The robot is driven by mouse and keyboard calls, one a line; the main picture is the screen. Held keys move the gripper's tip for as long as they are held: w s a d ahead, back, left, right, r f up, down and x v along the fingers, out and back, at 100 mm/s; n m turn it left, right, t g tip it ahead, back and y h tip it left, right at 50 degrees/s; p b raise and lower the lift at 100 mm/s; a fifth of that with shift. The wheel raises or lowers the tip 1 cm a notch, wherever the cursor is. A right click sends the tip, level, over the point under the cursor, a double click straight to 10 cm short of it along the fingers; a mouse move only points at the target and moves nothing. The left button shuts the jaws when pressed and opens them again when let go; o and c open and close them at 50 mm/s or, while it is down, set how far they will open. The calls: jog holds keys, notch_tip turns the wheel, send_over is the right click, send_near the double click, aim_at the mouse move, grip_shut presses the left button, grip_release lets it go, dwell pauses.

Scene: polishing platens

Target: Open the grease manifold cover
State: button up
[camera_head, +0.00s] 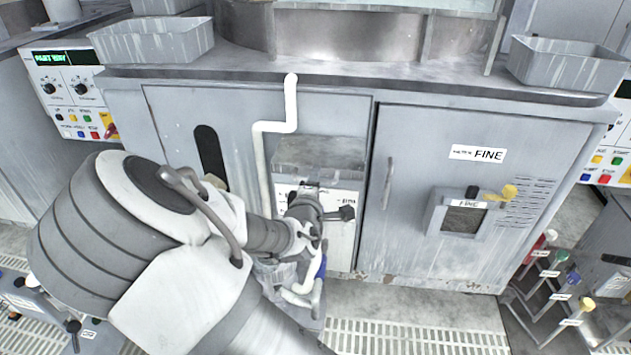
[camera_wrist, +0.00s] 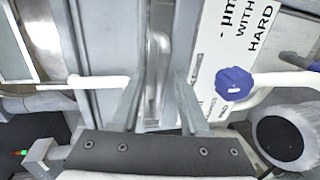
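In the head view a grey box with a sloping top (camera_head: 318,152) and a white labelled front stands out between two cabinet doors. I cannot tell for sure which part is the grease manifold cover. My gripper (camera_head: 312,192) is in front of this box and hides part of its label. In the wrist view my gripper (camera_wrist: 160,78) has its two fingers apart. A rounded vertical metal bar (camera_wrist: 158,60), like a handle, shows between or just beyond the fingertips. I see no clear contact with it.
A white bent pipe (camera_head: 262,150) runs down left of the box. A blue knob (camera_wrist: 233,83) sits on a white pipe right of my gripper. The FINE door (camera_head: 430,150) has a handle (camera_head: 387,183) and a yellow-knobbed fitting (camera_head: 508,192). Coloured levers (camera_head: 572,277) stand at lower right.

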grip_shut()
dwell(1.3)
